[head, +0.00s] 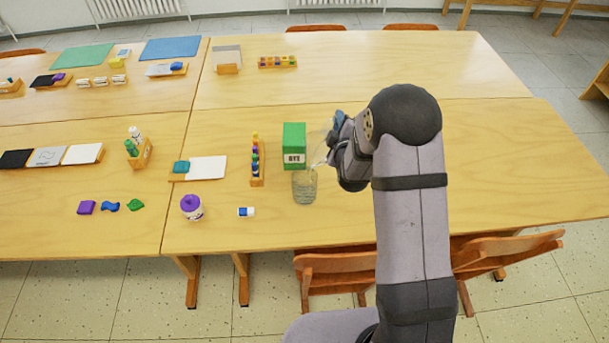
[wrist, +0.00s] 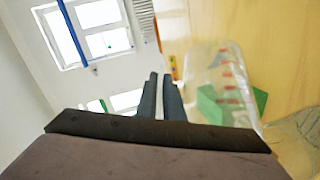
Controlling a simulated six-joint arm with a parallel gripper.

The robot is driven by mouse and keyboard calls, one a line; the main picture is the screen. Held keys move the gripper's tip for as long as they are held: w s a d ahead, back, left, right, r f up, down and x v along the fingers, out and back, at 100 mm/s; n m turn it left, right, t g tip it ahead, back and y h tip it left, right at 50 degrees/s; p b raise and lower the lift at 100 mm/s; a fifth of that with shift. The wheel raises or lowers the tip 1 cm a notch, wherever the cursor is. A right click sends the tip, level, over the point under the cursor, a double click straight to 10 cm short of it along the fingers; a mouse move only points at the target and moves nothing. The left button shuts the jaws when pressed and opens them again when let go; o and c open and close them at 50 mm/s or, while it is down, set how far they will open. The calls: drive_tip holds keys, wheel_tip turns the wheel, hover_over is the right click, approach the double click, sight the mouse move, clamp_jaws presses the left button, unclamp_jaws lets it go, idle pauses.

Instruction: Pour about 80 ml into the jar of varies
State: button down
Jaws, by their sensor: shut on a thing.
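A clear pitcher with red markings (wrist: 222,75) is tilted in the wrist view, its body beside my fingertips (wrist: 160,95). In the head view my gripper (head: 335,138) is shut on it, and the pitcher (head: 319,147) shows faintly left of the gripper, above and beside a clear glass jar (head: 305,188). A pale streak runs from the pitcher toward the jar; I cannot tell if it is liquid or the pitcher's edge. The jar stands upright on the table and looks greyish; its liquid level is unclear. Part of it shows at the right of the wrist view (wrist: 302,125).
A green box (head: 293,140) stands just behind the jar. A rack of small coloured bottles (head: 257,165), a white glue stick with a blue cap (head: 246,212) and a purple-lidded tub (head: 192,207) are to the left. The table (head: 480,160) is clear at the right.

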drive_tip(key=shift+s+a+r+n+t+b, duration=0.3)
drive_tip(key=shift+s+a+r+t+b, duration=0.1)
drive_tip(key=shift+s+a+r+b, duration=0.15)
idle(0.9)
drive_tip(key=shift+w, duration=0.15)
drive_tip(key=w+d+m+g+p, duration=0.1)
drive_tip(key=w+d+f+g+p, duration=0.1)
drive_tip(key=p, duration=0.1)
drive_tip(key=shift+w+d+f+m+y, duration=0.1)
drive_tip(key=shift+d+f+m+y, duration=0.2)
drive_tip(key=shift+d+m, duration=0.1)
drive_tip(key=shift+w+d+f+g, duration=0.1)
drive_tip(key=shift+w+f+g, duration=0.05)
drive_tip(key=shift+f+g, duration=0.15)
drive_tip(key=shift+f, duration=0.2)
drive_tip(key=shift+w+d+f+m+g+y+p, duration=0.15)
drive_tip(key=shift+f+m+g+p, duration=0.1)
drive_tip(key=shift+f, duration=0.15)
drive_tip(key=shift+w+d+f+m+g+y+p, duration=0.1)
drive_tip(key=shift+f+m+g+y, duration=0.05)
drive_tip(key=shift+f+m, duration=0.15)
drive_tip(key=shift+f, duration=0.15)
idle(0.8)
